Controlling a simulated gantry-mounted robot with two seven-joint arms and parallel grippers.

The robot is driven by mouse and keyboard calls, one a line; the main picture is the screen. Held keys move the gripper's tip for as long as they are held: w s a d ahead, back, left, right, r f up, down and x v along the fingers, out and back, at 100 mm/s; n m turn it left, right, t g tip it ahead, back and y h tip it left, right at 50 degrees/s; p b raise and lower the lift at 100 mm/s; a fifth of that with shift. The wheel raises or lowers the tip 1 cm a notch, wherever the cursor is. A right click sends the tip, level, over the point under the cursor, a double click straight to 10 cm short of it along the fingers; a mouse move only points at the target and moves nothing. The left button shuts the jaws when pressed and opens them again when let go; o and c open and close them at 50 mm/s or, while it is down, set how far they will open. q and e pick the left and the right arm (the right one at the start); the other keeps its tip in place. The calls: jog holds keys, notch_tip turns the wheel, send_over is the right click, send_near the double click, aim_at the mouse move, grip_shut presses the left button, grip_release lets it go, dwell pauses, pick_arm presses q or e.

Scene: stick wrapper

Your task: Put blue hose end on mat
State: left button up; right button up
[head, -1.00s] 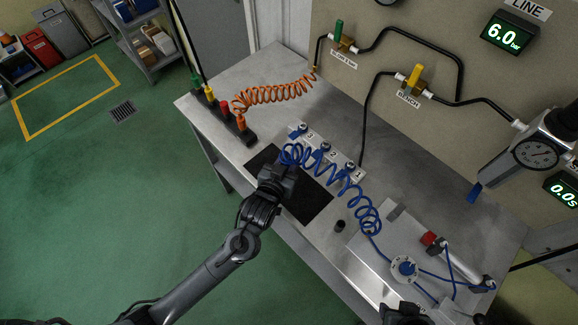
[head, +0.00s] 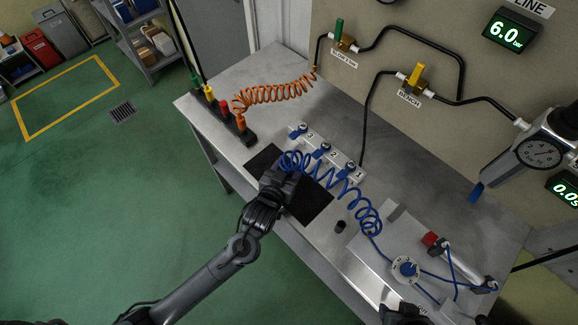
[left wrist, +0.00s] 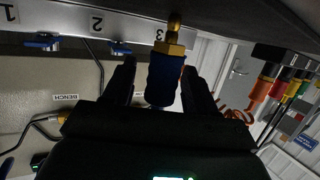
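The blue coiled hose (head: 328,178) runs from the regulator side at right to my left gripper (head: 280,178) over the bench. My left gripper is shut on the blue hose end (left wrist: 165,80), a blue sleeve with a brass tip that sits between its fingers in the left wrist view. The black mat (head: 315,203) lies on the bench beneath and beside the gripper, which hides part of it. My right gripper (head: 402,314) is only partly seen at the bottom edge; its fingers are unclear.
A manifold (head: 340,160) with blue valves numbered 1 to 3 stands behind the mat. An orange coiled hose (head: 275,95) and a rack of coloured fittings (head: 240,130) are at left. A small black cylinder (head: 340,227) stands right of the mat.

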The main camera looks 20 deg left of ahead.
pick_arm(q)
jog(key=shift+r, duration=0.1)
jog(key=shift+s+r, duration=0.2)
jog(key=shift+s, duration=0.3)
pick_arm(e)
jog(key=shift+d+r, duration=0.1)
jog(key=shift+r, duration=0.05)
jog(key=shift+r+p, duration=0.55)
jog(key=shift+p, duration=0.15)
pick_arm(q)
jog(key=s+a+g, duration=0.2)
jog(key=s+g, duration=0.1)
jog(key=s, duration=0.5)
jog(key=s+a+m+g, duration=0.1)
jog(key=s+g, duration=0.3)
jog(key=s, duration=0.5)
jog(key=s+a+g, duration=0.3)
jog(key=s+g, duration=0.1)
jog(key=s, duration=0.5)
jog(key=shift+a+f+m, duration=0.3)
jog(key=shift+f, duration=0.05)
